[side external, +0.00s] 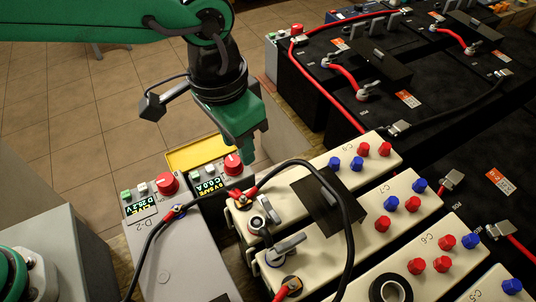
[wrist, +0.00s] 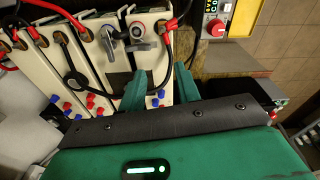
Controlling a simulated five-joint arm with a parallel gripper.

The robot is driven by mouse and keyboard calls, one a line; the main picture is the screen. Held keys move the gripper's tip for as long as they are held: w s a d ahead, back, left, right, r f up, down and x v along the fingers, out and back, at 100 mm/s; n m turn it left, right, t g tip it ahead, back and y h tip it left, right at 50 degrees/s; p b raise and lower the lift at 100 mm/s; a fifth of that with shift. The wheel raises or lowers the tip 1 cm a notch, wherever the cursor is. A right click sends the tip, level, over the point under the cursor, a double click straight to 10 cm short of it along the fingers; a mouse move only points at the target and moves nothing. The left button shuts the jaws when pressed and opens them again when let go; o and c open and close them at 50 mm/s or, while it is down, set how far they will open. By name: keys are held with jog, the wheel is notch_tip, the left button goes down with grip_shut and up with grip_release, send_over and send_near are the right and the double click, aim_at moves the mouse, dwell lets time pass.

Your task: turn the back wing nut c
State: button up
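Two grey wing nuts show on the ends of the cream battery cases. The farther wing nut (side external: 259,222) sits in a ringed seat on the back case (side external: 305,181); it also shows in the wrist view (wrist: 138,46). The nearer wing nut (side external: 289,245) lies slanted on the adjoining case and shows in the wrist view (wrist: 108,43). I cannot tell from any marking which is c. My green gripper (side external: 240,158) hangs above and behind the cases, apart from both nuts.
A black cable (side external: 345,215) arches over the cases, near a dark plate (side external: 318,203). Red and blue caps (side external: 383,224) stand along the cases. Control boxes with red knobs (side external: 168,183) stand at left. Black batteries (side external: 450,85) fill the upper right.

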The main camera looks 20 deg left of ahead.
jog(key=m+y, duration=0.1)
jog(key=m, duration=0.1)
send_over(291, 241)
jog(key=shift+g, duration=0.4)
notch_tip(291, 241, down, 6)
jog(key=shift+f, duration=0.1)
jog(key=shift+f, duration=0.15)
jog(key=shift+f, duration=3.75)
grip_shut()
